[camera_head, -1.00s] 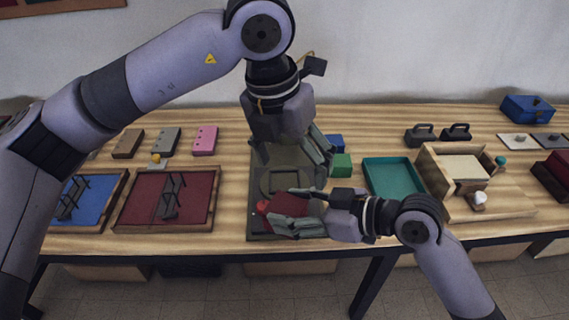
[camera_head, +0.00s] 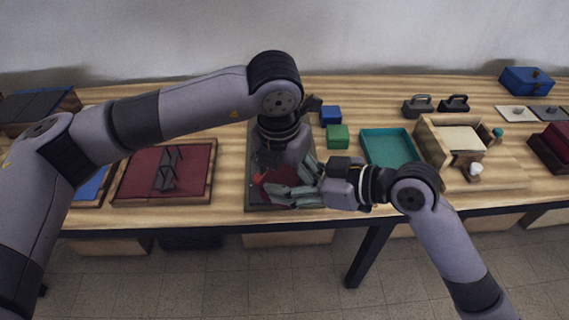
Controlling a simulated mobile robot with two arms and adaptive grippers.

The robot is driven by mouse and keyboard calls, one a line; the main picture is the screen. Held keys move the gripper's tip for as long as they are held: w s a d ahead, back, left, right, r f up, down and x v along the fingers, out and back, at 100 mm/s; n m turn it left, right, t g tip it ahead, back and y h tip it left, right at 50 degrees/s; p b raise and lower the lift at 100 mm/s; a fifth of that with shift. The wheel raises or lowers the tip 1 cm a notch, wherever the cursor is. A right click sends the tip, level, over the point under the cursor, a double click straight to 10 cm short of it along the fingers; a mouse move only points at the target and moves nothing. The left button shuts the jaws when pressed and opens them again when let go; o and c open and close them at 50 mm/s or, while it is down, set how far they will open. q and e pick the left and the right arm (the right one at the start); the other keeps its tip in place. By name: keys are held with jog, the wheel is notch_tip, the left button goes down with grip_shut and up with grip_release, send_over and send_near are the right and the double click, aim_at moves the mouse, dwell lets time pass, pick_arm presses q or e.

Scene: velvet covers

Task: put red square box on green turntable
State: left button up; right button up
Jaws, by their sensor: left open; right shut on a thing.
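The red box (camera_head: 273,181) is over the front part of a dark green plate (camera_head: 251,201), perhaps the turntable, in the middle of the table. My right gripper (camera_head: 292,189) comes from the right and is shut on the box, its fingers covering the box's right part. I cannot tell whether the box touches the plate. My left gripper (camera_head: 293,174) points down just behind and above the box. It is open and close to the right gripper's fingers; whether it touches the box is hidden. The arms hide most of the plate.
A green block (camera_head: 338,136) and a blue block (camera_head: 330,115) stand right of the plate. Farther right are a teal tray (camera_head: 389,146) and a wooden box structure (camera_head: 438,139). A dark red tray (camera_head: 190,184) with a black rack lies to the left.

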pick_arm(q)
jog(key=shift+f, duration=0.1)
jog(key=shift+c, duration=0.4)
jog(key=shift+s+d, duration=0.1)
jog(key=shift+d, duration=0.05)
jog(key=c, duration=1.2)
pick_arm(e)
jog(key=shift+r, duration=0.1)
jog(key=o, duration=1.3)
